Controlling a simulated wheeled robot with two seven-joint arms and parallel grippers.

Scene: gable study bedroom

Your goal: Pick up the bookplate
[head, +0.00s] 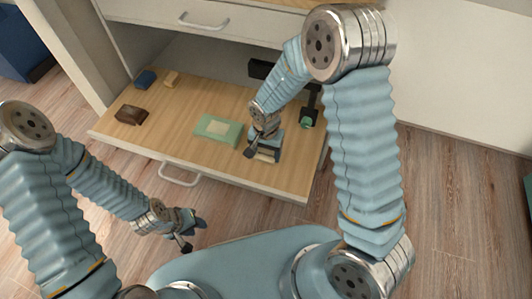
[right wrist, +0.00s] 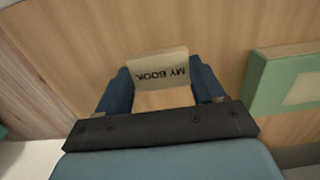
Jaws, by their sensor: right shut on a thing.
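The bookplate (right wrist: 158,65) is a small cream piece printed "MY BOOK", upside down in the right wrist view. It sits between the two blue fingers of my right gripper (right wrist: 160,85), which is shut on it. In the head view, my right gripper (head: 264,154) is low over the right part of the open drawer, to the right of a green book-like item. I cannot tell whether the bookplate touches the drawer floor. My left gripper (head: 190,230) is empty, its fingers apart, in front of the drawer and above the floor.
The open wooden drawer (head: 180,105) holds a green item with a cream label (head: 218,130), a brown wallet-like item (head: 131,115), a blue block (head: 145,79), a small tan block (head: 171,78) and a dark green-ended item (head: 306,122). A closed drawer (head: 225,16) is above.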

